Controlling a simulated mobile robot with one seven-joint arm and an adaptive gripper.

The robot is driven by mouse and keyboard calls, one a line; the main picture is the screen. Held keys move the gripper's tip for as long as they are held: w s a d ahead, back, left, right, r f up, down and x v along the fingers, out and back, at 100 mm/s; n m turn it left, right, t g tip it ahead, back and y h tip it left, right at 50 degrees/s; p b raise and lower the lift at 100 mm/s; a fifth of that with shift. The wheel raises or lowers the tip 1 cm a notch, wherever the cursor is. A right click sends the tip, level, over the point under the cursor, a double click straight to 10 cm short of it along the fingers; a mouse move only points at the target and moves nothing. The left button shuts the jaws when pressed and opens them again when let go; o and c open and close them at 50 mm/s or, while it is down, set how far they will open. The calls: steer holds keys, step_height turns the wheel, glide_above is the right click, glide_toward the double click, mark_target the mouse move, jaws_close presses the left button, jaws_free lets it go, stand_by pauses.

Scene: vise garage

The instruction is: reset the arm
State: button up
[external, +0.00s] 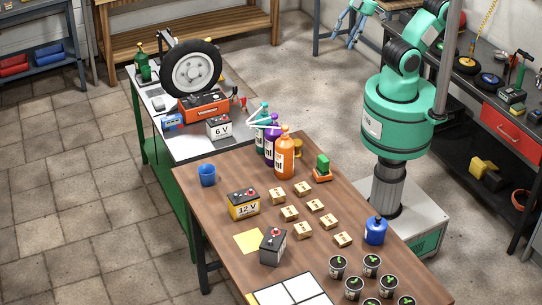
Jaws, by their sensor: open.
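My gripper (345,35) is at the top of the external view, left of my green arm. Its light-blue fingers are spread apart and nothing shows between them. It is clear of the wooden table (216,179) and apart from everything on it. The arm is folded up above my base, with its top cut off by the picture's edge.
The table holds a 12 V battery (243,204), a grey battery (272,246), several small boxes (290,213), bottles (285,158) and potted seedlings (338,266). A tyre (192,67) stands on the white bench. A workbench (510,115) is at right. The floor at left is clear.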

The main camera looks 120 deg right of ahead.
steer(key=shift+f+b, duration=1)
steer(key=shift+f, duration=0.4)
